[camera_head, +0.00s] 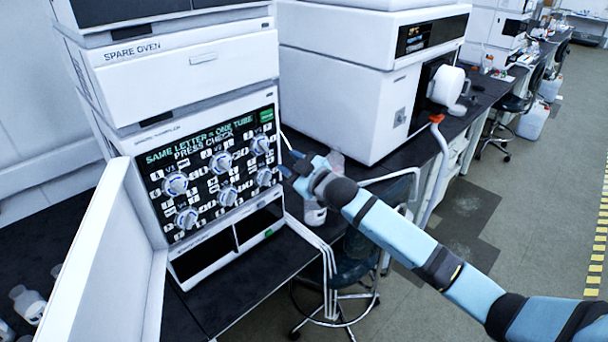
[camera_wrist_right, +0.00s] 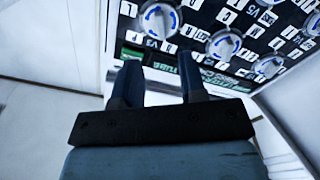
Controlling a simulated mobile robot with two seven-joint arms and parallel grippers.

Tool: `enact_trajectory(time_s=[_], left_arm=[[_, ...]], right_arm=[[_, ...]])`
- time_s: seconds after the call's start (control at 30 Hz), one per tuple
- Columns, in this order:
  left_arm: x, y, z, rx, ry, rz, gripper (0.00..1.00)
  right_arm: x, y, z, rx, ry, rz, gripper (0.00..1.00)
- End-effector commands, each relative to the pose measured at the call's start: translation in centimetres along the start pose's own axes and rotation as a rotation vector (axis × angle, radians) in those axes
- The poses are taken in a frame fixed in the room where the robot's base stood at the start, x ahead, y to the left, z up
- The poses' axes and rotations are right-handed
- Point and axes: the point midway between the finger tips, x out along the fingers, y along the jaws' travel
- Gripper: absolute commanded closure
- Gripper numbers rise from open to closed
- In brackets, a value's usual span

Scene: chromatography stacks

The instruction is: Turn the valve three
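A black valve panel on the white instrument carries several round white-and-blue knobs in two rows. The upper row has a left knob (camera_head: 176,184), a middle knob (camera_head: 221,162) and a right knob (camera_head: 260,145). My right gripper (camera_head: 290,163) is just off the panel's right edge, near the right-hand knobs. In the right wrist view its fingers (camera_wrist_right: 160,80) are apart and empty, with several knobs, one at the top (camera_wrist_right: 160,20), beyond them. My left gripper is not in view.
A green-lettered sign (camera_head: 200,138) tops the panel. A white upright board (camera_head: 105,255) stands left of the instrument. A large white instrument (camera_head: 365,85) stands to the right on the dark bench. A stool (camera_head: 345,265) is below the bench.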

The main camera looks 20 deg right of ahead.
Motion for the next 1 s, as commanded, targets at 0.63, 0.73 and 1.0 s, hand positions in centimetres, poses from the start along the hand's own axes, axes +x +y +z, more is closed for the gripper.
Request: enact_trajectory(time_s=[0.63,0.73,1.0], left_arm=[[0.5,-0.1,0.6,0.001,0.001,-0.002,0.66],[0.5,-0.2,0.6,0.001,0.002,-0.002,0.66],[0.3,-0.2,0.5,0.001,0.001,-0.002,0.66]], right_arm=[[-5.3,0.0,0.0,-0.001,-0.001,0.000,0.62],[-5.2,0.0,0.0,-0.001,-0.001,0.000,0.62],[-6.0,-1.7,1.0,0.027,-0.022,-0.013,0.62]])
